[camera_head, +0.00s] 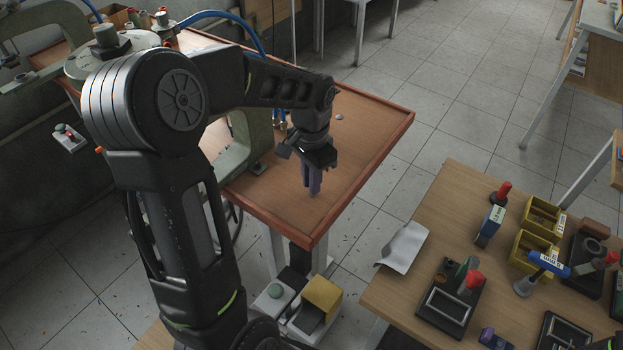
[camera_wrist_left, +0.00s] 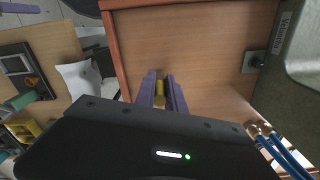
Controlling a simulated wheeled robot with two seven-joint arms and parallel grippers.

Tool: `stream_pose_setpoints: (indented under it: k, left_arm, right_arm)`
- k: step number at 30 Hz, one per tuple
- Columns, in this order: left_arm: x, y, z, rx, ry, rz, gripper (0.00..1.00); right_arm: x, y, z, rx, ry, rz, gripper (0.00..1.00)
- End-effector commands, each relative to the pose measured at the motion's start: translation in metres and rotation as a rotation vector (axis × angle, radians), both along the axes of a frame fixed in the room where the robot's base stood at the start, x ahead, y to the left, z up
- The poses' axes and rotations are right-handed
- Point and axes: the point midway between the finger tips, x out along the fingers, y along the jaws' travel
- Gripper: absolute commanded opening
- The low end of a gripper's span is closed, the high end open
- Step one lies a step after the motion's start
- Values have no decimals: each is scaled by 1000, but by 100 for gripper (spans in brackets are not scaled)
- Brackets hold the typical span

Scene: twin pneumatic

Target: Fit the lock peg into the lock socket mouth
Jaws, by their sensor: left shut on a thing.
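My left gripper (camera_head: 312,188) has purple fingers and hangs over the wooden machine table (camera_head: 345,180), pointing down. In the left wrist view its fingers (camera_wrist_left: 161,82) are shut on a small yellow, brass-like piece (camera_wrist_left: 160,92), which may be the lock peg. The lower end of this piece is hard to make out. A small dark plate with a round fitting (camera_wrist_left: 253,62) sits by the green machine in the left wrist view. I cannot tell whether it is the lock socket, and no socket mouth shows clearly. My right gripper is not in view.
The green machine frame (camera_head: 252,140) stands just left of my left gripper, with blue hoses (camera_wrist_left: 285,155) near it. A raised reddish edge (camera_head: 365,178) borders the table. A separate bench (camera_head: 400,285) at right holds yellow bins (camera_head: 533,252) and tools. The table right of the gripper is mostly bare.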

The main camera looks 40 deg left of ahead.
Motion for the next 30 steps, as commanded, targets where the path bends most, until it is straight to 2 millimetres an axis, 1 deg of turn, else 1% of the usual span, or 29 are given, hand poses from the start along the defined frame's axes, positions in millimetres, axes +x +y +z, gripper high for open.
stream_pose_setpoints:
  k: [2,3,10,17,22,26,30]
  left_arm:
    - [0,0,-4,0,0,0,0]
    - [0,0,-3,0,0,0,17]
    - [0,0,-2,0,0,0,35]
    - [0,0,-2,0,0,0,36]
    - [0,0,4,1,-1,0,36]
    - [1,1,20,1,-3,1,36]
    - [2,0,46,1,-6,0,36]
  right_arm:
    - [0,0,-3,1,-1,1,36]
    - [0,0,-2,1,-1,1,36]
    - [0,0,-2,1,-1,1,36]
    - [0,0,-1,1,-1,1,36]
    - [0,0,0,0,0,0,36]
    - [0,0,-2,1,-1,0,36]
    - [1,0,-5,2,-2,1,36]
